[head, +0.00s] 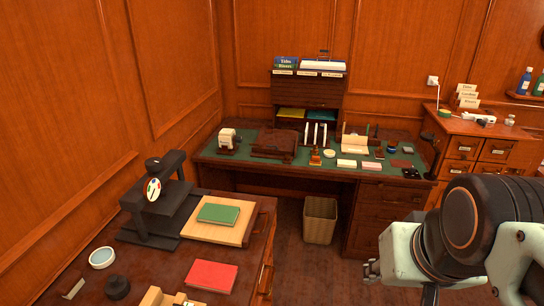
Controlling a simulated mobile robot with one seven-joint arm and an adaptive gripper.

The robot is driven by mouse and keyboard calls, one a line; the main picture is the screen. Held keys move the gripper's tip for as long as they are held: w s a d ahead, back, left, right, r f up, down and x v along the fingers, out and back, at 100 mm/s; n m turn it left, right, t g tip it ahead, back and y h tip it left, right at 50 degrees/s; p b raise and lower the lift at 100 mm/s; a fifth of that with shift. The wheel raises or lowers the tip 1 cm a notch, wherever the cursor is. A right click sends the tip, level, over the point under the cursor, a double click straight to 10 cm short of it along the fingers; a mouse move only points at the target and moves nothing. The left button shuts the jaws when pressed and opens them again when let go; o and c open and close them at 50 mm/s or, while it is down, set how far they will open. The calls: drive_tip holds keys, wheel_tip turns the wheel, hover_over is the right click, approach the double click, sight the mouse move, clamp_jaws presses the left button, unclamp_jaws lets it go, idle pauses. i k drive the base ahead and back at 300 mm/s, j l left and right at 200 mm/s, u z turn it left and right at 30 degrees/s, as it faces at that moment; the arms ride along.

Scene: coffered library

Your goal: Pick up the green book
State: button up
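A green book (219,213) lies flat on a pale wooden board (205,231) on the near wooden desk at the lower left. A red book (212,276) lies flat on the same desk, nearer to me. My gripper (373,270) shows only in part at the lower right, well to the right of the green book and apart from it. My arm hides part of it, and its fingers are too unclear to tell whether they are open or shut.
A black press-like stand (158,222) stands just left of the board. A round white dish (102,257) and small items lie at the near left. A wastebasket (320,220) stands on the floor before the cluttered green-topped desk (240,158). Floor shows between the desks.

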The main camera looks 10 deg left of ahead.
sight(211, 213)
drive_tip(key=i+l+u, duration=0.1)
drive_tip(key=i+u, duration=0.3)
drive_tip(key=i+l+u, duration=0.2)
drive_tip(key=i+u, duration=0.25)
